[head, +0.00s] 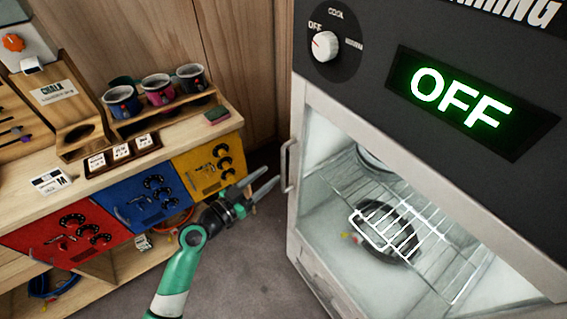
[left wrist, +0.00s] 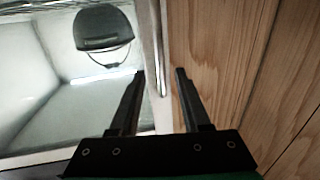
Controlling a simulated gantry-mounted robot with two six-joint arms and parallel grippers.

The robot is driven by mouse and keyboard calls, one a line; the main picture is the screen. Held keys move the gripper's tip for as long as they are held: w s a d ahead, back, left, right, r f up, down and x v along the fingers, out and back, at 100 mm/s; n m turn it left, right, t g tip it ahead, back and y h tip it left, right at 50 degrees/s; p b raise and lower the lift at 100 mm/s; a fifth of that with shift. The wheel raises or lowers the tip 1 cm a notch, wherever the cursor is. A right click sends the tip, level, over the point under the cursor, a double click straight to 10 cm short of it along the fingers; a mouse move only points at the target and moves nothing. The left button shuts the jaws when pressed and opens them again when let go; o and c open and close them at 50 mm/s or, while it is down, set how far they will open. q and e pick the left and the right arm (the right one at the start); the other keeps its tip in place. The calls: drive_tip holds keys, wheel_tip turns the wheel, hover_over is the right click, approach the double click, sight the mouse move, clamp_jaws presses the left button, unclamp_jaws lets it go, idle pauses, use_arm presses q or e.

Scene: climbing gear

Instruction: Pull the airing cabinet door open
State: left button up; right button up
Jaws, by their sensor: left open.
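The airing cabinet (head: 350,100) stands at the right in the head view, dark above and pale below. Its glass door (head: 298,112) has a light frame and looks shut. A vertical metal handle (head: 289,165) is on the door's left edge. My left gripper (head: 275,173) is open just left of the handle, fingers pointing toward it. In the left wrist view, the handle (left wrist: 158,55) shows between the two fingertips of the gripper (left wrist: 160,72); I cannot tell whether it is within their reach. Neither finger clearly touches it. My right gripper is out of view.
A wire rack (head: 385,235) and a dark round item (head: 385,222) are inside the cabinet. The dial (head: 325,46) and green OFF display (head: 460,97) are above. A wooden workbench (head: 150,145) with coloured panels and several cups stands left. Floor (head: 245,255) is clear in front.

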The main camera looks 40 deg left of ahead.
sight(282, 164)
use_arm(q)
drive_tip(key=w, duration=0.7)
drive_tip(key=shift+w+r, duration=0.1)
clamp_jaws()
idle(1.1)
